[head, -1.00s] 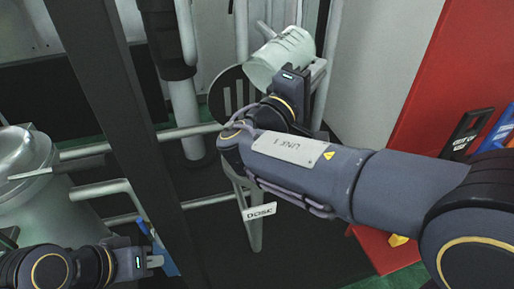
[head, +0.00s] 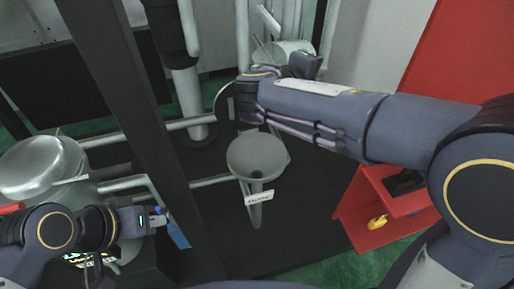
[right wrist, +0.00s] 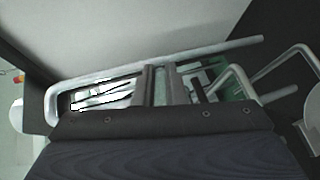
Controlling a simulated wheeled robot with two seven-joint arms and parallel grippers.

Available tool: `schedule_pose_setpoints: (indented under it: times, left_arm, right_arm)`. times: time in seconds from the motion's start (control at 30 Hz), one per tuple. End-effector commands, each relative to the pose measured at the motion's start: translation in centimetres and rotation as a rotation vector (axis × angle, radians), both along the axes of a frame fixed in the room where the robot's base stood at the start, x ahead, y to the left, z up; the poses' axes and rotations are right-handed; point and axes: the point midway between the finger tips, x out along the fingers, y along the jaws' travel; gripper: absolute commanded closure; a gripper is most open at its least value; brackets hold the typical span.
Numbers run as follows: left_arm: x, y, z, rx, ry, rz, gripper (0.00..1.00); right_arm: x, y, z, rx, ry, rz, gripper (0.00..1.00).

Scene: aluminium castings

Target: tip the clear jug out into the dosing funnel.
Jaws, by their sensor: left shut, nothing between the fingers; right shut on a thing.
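The clear jug (head: 283,49) is pale and see-through, at the top centre of the head view. My right gripper (head: 302,63) is shut on it; gripper and forearm hide its lower part, so its exact tilt is hard to tell. The grey dosing funnel (head: 257,154) stands open-mouthed below and nearer, with a tag on its stem. The jug is apart from it, beyond its mouth in the picture. My left gripper (head: 160,216) is shut and empty at the lower left. In the right wrist view I cannot clearly make out the jug.
A dark upright post (head: 140,130) stands left of the funnel. Pale rails (head: 150,139) run behind it from a metal vessel (head: 42,165). A blue piece (head: 178,235) hangs beside my left gripper. A red panel (head: 440,60) and red stand (head: 385,205) are at the right.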

Motion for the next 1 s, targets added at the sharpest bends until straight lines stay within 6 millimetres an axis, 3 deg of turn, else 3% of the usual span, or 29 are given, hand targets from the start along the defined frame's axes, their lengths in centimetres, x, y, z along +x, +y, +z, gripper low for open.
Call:
schedule_pose_setpoints:
  times: [0.07,0.7,0.87,1.0]
  left_arm:
    - [0.0,0.0,1.9,0.000,0.000,0.000,1.00]
    - [0.0,0.0,10.9,0.000,0.000,0.000,1.00]
    - [0.0,0.0,13.1,0.000,0.000,0.000,1.00]
    - [0.0,0.0,12.4,0.000,0.000,0.000,1.00]
  right_arm:
    - [0.3,-0.3,1.3,0.029,0.032,0.000,1.00]
    - [0.3,-0.2,2.4,0.296,0.373,0.008,1.00]
    - [0.4,-0.4,1.2,0.387,0.491,0.009,1.00]
    - [1.3,-1.0,0.9,0.477,0.595,0.012,1.00]
